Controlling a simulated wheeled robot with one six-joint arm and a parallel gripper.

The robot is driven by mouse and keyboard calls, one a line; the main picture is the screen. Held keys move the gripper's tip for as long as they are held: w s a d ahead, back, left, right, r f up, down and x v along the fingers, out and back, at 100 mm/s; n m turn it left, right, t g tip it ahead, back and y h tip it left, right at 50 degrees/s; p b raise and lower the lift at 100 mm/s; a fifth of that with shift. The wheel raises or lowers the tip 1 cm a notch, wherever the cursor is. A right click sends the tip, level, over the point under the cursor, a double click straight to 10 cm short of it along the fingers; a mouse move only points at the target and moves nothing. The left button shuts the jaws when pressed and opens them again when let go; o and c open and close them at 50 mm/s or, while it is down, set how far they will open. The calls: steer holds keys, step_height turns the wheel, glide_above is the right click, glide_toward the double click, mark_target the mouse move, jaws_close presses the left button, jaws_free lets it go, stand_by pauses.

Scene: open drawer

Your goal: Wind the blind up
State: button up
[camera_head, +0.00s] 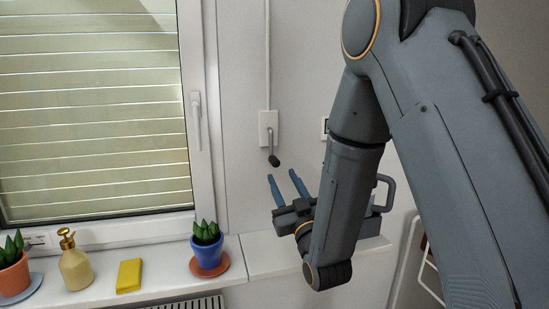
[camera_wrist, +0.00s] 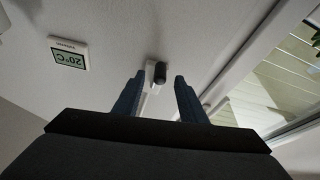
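The blind (camera_head: 95,110) is lowered behind the window pane at the left, its pale slats filling the visible glass. The winder (camera_head: 268,129) is a white wall plate right of the window, with a cord or rod running up from it. Its crank hangs down and ends in a dark knob (camera_head: 274,161). My gripper (camera_head: 282,181) is open and empty, a little below the knob. In the wrist view the knob (camera_wrist: 159,73) appears between the two blue fingers, beyond their tips, apart from them.
A thermostat (camera_wrist: 70,56) reading 20°C is on the wall. The window handle (camera_head: 197,120) is left of the winder.

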mark_target(277, 166)
steer(key=shift+w+a+r+p, duration=0.2)
steer(key=shift+a+r+p, duration=0.1)
steer(key=shift+r, duration=0.25)
steer(key=p+x, duration=0.2)
steer(key=x, duration=0.4)
steer(key=shift+w+r+p, duration=0.2)
steer(key=shift+w+p, duration=0.1)
steer(key=shift+w, duration=0.05)
jaws_close()
